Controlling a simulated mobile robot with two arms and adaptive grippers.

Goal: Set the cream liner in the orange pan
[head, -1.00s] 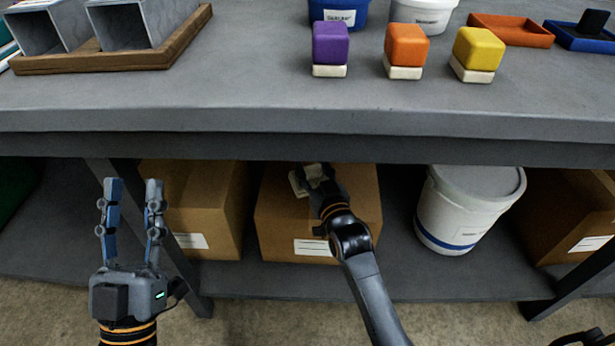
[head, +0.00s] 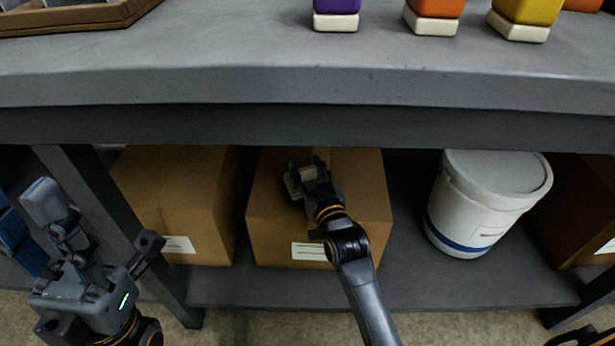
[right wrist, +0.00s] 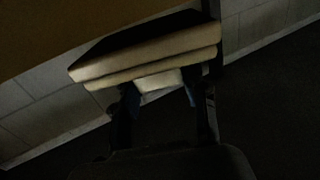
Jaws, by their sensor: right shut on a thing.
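The cream liner (head: 293,183) is a pale flat piece, held in my right gripper (head: 305,174) in front of a cardboard box below the table edge. In the right wrist view the liner (right wrist: 150,62) looks layered, with a small part between the dark fingers (right wrist: 160,92). That view is very dark. Only a sliver of what looks like the orange pan (head: 583,4) shows at the top right of the head view, on the table. My left gripper (head: 24,215) is at the left edge, tilted, open and empty, its fingers partly cut off.
Purple (head: 335,5), orange (head: 435,6) and yellow (head: 528,10) blocks on cream bases stand on the grey table (head: 230,70). A wooden tray (head: 75,20) is at top left. Below are cardboard boxes (head: 275,225) and a white bucket (head: 475,205). The table's front edge lies above my right gripper.

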